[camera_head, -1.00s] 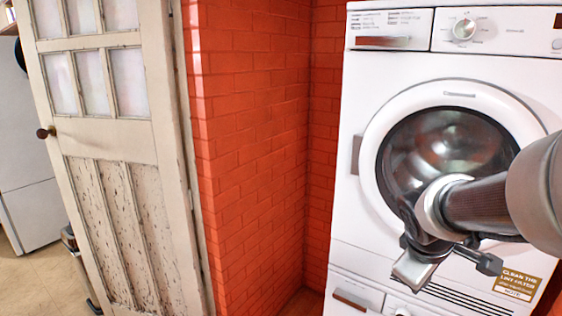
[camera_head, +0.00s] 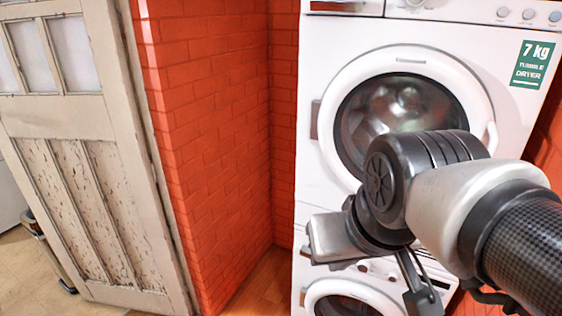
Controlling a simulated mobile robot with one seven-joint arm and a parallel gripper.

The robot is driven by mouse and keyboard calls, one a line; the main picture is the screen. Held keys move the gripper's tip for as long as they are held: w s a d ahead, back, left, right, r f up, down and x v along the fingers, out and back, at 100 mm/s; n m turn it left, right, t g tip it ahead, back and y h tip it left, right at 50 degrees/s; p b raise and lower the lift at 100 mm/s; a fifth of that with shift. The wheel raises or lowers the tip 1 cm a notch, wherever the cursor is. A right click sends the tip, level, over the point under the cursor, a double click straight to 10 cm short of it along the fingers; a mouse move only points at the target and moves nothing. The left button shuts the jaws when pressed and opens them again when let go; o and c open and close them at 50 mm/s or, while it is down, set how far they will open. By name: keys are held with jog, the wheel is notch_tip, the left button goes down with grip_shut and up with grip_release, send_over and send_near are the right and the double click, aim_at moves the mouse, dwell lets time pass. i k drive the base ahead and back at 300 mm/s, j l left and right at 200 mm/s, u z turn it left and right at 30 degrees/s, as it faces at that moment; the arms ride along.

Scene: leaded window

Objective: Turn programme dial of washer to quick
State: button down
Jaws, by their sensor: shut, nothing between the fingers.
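The washer is the lower machine of a stack, and its white round door (camera_head: 352,292) shows at the bottom of the view. Part of its control panel (camera_head: 385,266) shows just above that door, behind my gripper. A small round shape there may be the programme dial, but it is too small and too covered to read its setting. My gripper (camera_head: 422,297) is shut and empty. It points down in front of the washer's upper right part, and I cannot tell whether it touches anything.
The tumble dryer (camera_head: 312,170) stands above the washer, with its own dial (camera_head: 411,3) cut by the top edge. A red brick wall (camera_head: 205,130) and a worn panelled door (camera_head: 60,120) stand to the left. Wooden floor (camera_head: 255,288) is clear left of the machines.

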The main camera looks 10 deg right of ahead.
aim_at(363, 266)
jog(key=z, duration=0.75)
jog(key=k+l+u, duration=0.25)
jog(key=l, duration=0.15)
jog(key=k+l+u, duration=0.15)
jog(key=l, duration=0.2)
jog(key=k+l+u, duration=0.2)
jog(key=l, duration=0.15)
jog(key=i, duration=0.1)
